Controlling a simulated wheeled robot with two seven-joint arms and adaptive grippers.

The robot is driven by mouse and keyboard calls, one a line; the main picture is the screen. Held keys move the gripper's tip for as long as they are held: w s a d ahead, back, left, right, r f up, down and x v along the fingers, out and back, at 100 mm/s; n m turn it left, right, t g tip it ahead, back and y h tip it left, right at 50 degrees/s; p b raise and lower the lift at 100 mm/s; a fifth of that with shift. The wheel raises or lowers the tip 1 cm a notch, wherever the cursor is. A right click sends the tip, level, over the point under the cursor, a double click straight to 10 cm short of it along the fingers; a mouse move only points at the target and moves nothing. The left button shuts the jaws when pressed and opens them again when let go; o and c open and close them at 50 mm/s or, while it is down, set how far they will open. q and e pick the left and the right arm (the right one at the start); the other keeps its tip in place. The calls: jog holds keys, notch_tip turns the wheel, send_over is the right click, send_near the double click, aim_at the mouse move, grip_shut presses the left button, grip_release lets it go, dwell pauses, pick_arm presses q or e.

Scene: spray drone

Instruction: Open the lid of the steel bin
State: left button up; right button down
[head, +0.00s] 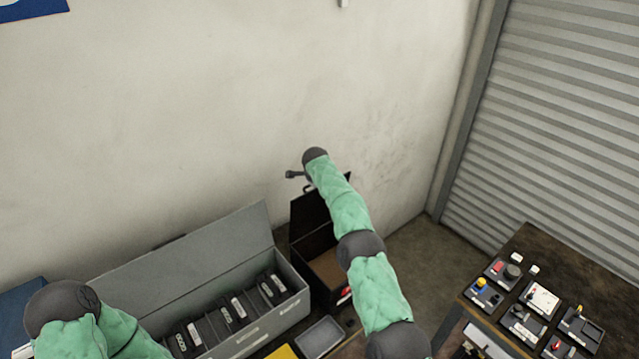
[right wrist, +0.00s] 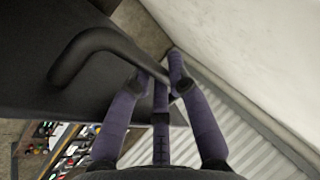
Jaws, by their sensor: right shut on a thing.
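The dark steel bin (head: 318,240) stands against the wall, right of the long grey case. Its dark lid (head: 310,212) is raised and stands steeply up, and part of the brown inside shows. In the right wrist view the lid (right wrist: 35,92) is a broad dark panel with a thick curved handle (right wrist: 88,42). My right gripper (right wrist: 165,85) is shut on the handle, with its purple fingers around the handle's end. In the head view my right arm covers part of the lid and bin. My left gripper is out of view; only its arm shows at lower left.
The long grey case (head: 240,335) has its lid up and holds several dark modules. A small grey tray (head: 320,338) lies in front of the bin. A dark table (head: 535,245) with several small devices stands at right, before a shutter (head: 560,130).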

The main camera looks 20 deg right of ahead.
jog(key=shift+w+r, duration=0.1)
jog(key=shift+r, duration=0.2)
jog(key=c, duration=1.4)
grip_release()
jog(key=shift+f, duration=0.1)
jog(key=shift+v, duration=6)
jog(key=shift+f, duration=0.1)
